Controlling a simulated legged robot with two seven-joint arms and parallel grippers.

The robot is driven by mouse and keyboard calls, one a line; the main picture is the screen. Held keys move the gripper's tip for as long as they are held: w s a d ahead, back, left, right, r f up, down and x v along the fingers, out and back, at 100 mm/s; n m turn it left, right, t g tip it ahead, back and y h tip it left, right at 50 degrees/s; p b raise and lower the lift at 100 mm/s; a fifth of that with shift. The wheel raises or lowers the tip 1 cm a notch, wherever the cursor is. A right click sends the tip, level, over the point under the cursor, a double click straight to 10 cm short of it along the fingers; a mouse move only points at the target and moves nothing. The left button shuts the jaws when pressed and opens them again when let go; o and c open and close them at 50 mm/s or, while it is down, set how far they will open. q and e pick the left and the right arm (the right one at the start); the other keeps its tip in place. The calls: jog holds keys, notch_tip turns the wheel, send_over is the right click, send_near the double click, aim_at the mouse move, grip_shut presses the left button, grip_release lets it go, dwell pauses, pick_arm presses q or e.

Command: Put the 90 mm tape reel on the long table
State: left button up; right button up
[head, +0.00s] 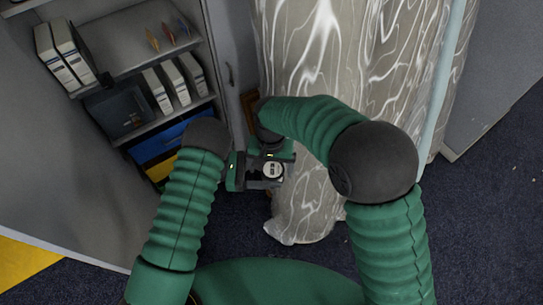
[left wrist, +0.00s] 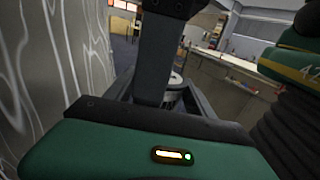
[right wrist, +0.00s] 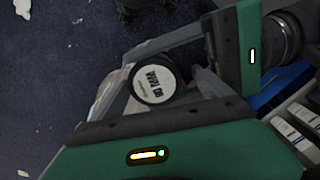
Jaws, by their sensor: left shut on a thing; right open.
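The tape reel (head: 273,170) is a small dark disc with a white printed label on its face. My left gripper (head: 264,173) is shut on it and holds it in the air, beside the hanging cloth of the long table (head: 335,60). My right gripper (head: 275,168) is open, coming from above with its fingers around the reel; contact cannot be told. The reel's label shows clearly in the right wrist view (right wrist: 153,82). In the left wrist view the reel (left wrist: 175,82) is partly hidden behind a dark finger. The table's cloth is pale with white veins.
A grey cabinet to the left holds white binders (head: 62,52), a dark box (head: 122,110) and blue and yellow bins (head: 170,142). Its door edge (head: 225,75) stands close to my grippers.

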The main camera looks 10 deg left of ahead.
pick_arm(q)
jog(key=shift+a, duration=0.15)
pick_arm(e)
jog(key=shift+a+f, duration=0.2)
jog(key=shift+f, duration=0.3)
jog(key=shift+d, duration=0.15)
jog(key=shift+c, duration=0.7)
pick_arm(q)
jog(key=shift+d, duration=0.2)
pick_arm(e)
jog(key=shift+d, duration=0.1)
jog(key=c, duration=0.5)
jog(key=shift+a, duration=0.3)
jog(key=c, duration=0.9)
pick_arm(q)
jog(key=o, duration=1.2)
pick_arm(e)
jog(key=shift+c, duration=0.2)
pick_arm(q)
jog(key=o, duration=0.4)
pick_arm(e)
jog(key=shift+d, duration=0.15)
pick_arm(q)
jog(key=shift+a, duration=0.1)
